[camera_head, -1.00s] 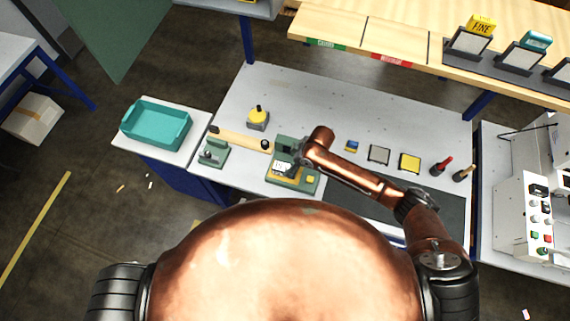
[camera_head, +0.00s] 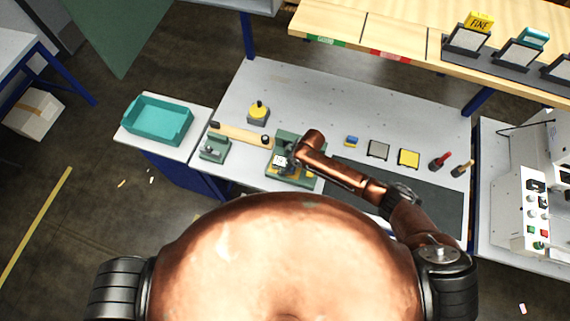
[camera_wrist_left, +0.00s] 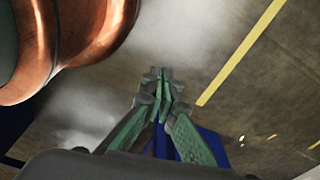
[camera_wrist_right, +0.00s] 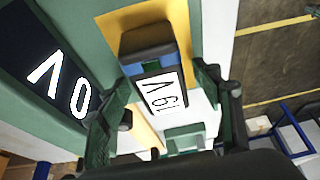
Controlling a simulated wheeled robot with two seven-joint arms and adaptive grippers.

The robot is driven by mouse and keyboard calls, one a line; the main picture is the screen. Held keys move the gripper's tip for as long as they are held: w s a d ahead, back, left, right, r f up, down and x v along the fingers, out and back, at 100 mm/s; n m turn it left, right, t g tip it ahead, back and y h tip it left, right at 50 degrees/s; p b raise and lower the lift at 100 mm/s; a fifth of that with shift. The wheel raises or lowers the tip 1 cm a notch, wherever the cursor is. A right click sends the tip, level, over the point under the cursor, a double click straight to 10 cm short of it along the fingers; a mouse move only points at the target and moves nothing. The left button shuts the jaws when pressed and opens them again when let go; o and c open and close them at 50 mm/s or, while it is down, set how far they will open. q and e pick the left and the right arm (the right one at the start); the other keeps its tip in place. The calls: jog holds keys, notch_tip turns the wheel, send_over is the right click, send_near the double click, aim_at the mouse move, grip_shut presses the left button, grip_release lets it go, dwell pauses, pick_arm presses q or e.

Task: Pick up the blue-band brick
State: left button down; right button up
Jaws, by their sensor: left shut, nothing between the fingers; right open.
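The blue-band brick (camera_wrist_right: 150,58) is a dark block with a blue band and a white label with black characters. In the right wrist view it sits on a yellow pad (camera_wrist_right: 152,20) of the green station (camera_head: 298,183). My right gripper (camera_wrist_right: 163,82) is open, with one finger to each side of the brick in that view. I cannot tell whether either finger touches it. In the head view the right gripper (camera_head: 291,161) is over the station and partly hides it. My left gripper (camera_wrist_left: 162,78) is shut and empty above the floor, outside the head view.
A dark display (camera_wrist_right: 48,65) stands beside the brick. A teal tray (camera_head: 158,121) is at the left. On the grey table are a yellow-topped block (camera_head: 258,112), a blue-and-yellow block (camera_head: 351,141), grey and yellow pads (camera_head: 409,158), and two handled tools (camera_head: 441,159). A wooden shelf (camera_head: 400,40) runs behind.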

jog(key=shift+f, duration=0.25)
jog(key=shift+c, duration=0.5)
grip_shut()
dwell(0.4)
jog(key=shift+r, duration=0.1)
